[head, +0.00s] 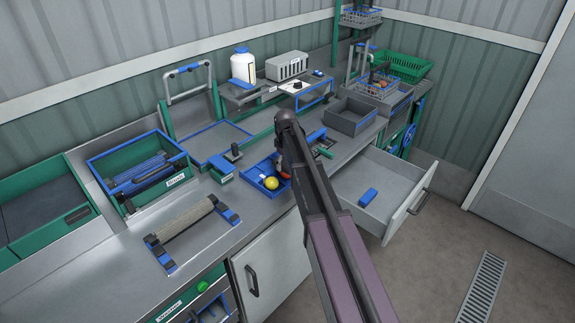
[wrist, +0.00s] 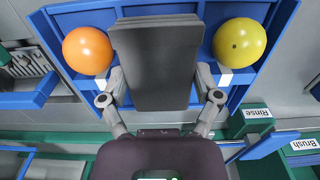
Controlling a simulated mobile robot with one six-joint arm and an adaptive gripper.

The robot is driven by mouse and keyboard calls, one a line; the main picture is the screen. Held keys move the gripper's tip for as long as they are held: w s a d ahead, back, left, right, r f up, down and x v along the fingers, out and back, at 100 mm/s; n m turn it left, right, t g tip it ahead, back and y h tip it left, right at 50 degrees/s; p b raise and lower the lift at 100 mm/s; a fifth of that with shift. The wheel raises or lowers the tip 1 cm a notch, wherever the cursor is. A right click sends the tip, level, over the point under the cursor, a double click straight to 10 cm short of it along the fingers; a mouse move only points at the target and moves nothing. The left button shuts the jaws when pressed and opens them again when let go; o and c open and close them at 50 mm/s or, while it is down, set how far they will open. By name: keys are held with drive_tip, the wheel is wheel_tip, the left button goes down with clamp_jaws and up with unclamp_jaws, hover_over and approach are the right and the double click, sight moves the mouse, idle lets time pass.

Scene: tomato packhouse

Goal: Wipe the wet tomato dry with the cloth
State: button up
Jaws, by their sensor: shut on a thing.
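My gripper (wrist: 165,78) is shut on a dark grey, flat, layered block that looks like the folded cloth (wrist: 155,62), one finger on each side of it. The cloth is over the middle of a blue tray (wrist: 286,22). An orange tomato (wrist: 87,50) lies left of the cloth and a yellow tomato (wrist: 239,42) right of it, both in the tray. I cannot tell which tomato is wet, or whether the cloth touches anything below. In the head view the yellow tomato (head: 271,183) shows in the tray (head: 252,174); my arm mostly hides the gripper and cloth.
A roller on blue-ended supports (head: 185,218) lies front left of the tray. An open drawer (head: 385,180) with a blue block (head: 368,196) juts out at the right. A grey open box (head: 352,117) stands behind it.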

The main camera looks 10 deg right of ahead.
drive_tip(key=shift+w+a, duration=0.5)
drive_tip(key=shift+w, duration=0.15)
drive_tip(key=shift+r, duration=0.1)
drive_tip(key=shift+r+p, duration=2.95)
drive_tip(key=shift+p, duration=0.05)
